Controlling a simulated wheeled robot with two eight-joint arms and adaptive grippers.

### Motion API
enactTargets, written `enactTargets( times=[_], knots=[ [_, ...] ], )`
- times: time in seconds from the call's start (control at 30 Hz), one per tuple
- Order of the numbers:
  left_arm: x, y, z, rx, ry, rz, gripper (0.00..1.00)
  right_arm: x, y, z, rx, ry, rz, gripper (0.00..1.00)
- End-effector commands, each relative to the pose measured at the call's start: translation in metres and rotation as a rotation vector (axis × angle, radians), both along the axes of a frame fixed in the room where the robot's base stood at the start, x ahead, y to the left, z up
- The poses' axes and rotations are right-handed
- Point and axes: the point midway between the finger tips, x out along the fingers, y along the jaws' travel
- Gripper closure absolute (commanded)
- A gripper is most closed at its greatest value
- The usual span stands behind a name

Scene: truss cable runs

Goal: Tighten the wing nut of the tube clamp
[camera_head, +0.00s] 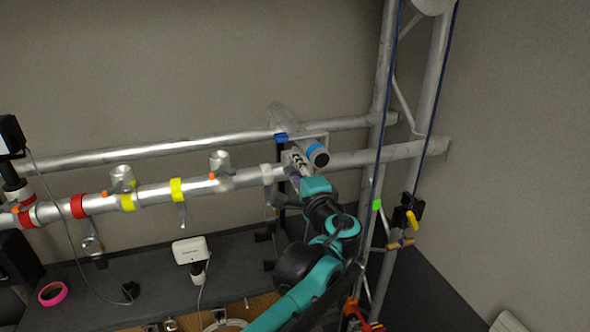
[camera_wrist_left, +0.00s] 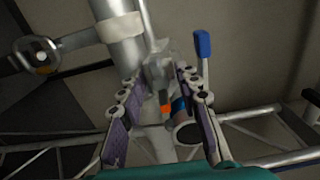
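A grey metal tube clamp (camera_wrist_left: 160,62) sits on the truss tube (camera_wrist_left: 125,55), directly ahead of my left gripper in the left wrist view. A small orange tip (camera_wrist_left: 165,102) shows on its near side; the wing nut's shape is too blurred to make out. My left gripper (camera_wrist_left: 156,82) is open, with one finger on each side of the clamp, and I cannot tell whether either finger touches it. In the head view my left gripper (camera_head: 295,178) is up at the lower tube (camera_head: 240,179), and it largely hides the clamp. My right gripper is not in view.
A cylinder with a blue band (camera_head: 316,153) and a blue lever (camera_wrist_left: 202,45) are close to the gripper. Other clamps (camera_head: 122,177) sit along the tube to the left. Dark cables (camera_head: 387,95) run down the upright truss at right. A white device (camera_head: 190,250) stands below.

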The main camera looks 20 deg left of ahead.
Motion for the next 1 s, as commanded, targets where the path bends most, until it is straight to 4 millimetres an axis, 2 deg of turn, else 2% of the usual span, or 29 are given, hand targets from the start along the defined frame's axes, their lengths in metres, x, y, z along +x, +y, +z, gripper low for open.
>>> enactTargets(
  times=[0.17,0.5,0.7,1.0],
  knots=[
    [-0.007,-0.006,0.0,0.0,0.0,-0.002,0.67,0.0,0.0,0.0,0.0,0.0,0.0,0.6],
    [-0.064,-0.046,0.0,0.0,0.0,-0.006,0.67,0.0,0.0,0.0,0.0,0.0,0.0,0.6],
    [-0.09,-0.062,0.0,0.0,0.0,-0.003,0.67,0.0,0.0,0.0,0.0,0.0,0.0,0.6],
    [-0.1,-0.067,0.0,0.0,0.0,0.0,0.67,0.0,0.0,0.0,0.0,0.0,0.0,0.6]
  ],
)
